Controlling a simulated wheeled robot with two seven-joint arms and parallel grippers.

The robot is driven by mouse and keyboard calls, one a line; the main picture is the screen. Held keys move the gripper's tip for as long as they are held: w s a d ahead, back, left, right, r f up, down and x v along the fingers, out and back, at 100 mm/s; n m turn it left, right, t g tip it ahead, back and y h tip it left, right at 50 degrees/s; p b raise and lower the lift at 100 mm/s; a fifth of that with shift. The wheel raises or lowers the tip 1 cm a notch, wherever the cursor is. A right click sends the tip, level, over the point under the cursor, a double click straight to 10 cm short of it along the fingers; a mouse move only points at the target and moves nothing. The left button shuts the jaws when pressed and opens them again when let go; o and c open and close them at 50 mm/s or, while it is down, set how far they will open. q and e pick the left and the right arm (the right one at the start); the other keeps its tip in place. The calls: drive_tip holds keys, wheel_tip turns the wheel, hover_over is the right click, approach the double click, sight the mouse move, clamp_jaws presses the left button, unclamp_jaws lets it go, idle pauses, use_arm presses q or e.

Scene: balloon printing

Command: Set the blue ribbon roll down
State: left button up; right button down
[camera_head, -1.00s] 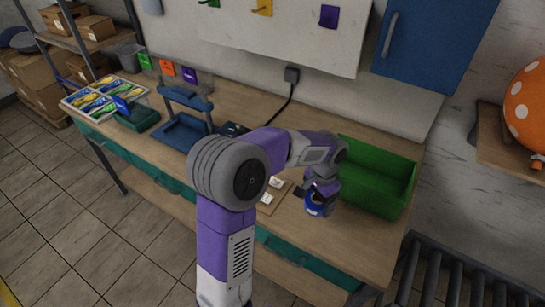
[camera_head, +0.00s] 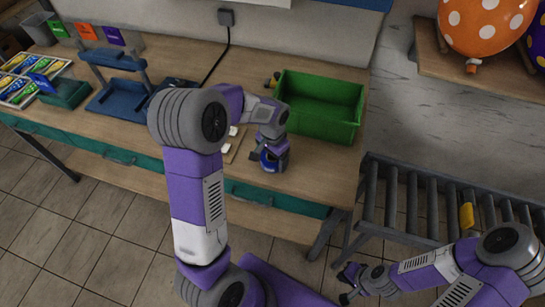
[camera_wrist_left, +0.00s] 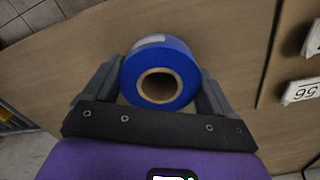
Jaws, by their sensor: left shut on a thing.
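The blue ribbon roll (camera_wrist_left: 165,55) is between the two fingers of my left gripper (camera_wrist_left: 160,88) in the left wrist view, with its brown core facing the camera. A pale label shows on its far side. In the head view my left gripper (camera_head: 268,150) is shut on the roll (camera_head: 270,164) near the front edge of the workbench (camera_head: 225,176), left of the green bin. I cannot tell whether the roll touches the bench top. My right gripper (camera_head: 345,285) is at the lower right, its fingers apart and empty, away from the bench.
A green bin (camera_head: 318,122) stands at the bench's right end. A board with white pieces (camera_head: 234,131) lies left of the roll. A blue press-like frame (camera_head: 120,98) stands further left. A roller conveyor (camera_head: 410,205) is right of the bench, with a yellow thing (camera_head: 467,215) on it.

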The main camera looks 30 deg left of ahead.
use_arm(q)
drive_tip(key=shift+f, duration=0.2)
drive_tip(key=o, duration=0.9)
drive_tip(key=shift+c, duration=0.2)
drive_tip(key=shift+r, duration=0.1)
drive_tip(key=shift+r, duration=0.2)
wheel_tip(320, 180, up, 12)
drive_tip(key=p, duration=0.2)
drive_tip(key=shift+p, duration=0.4)
drive_tip(key=shift+f, duration=0.1)
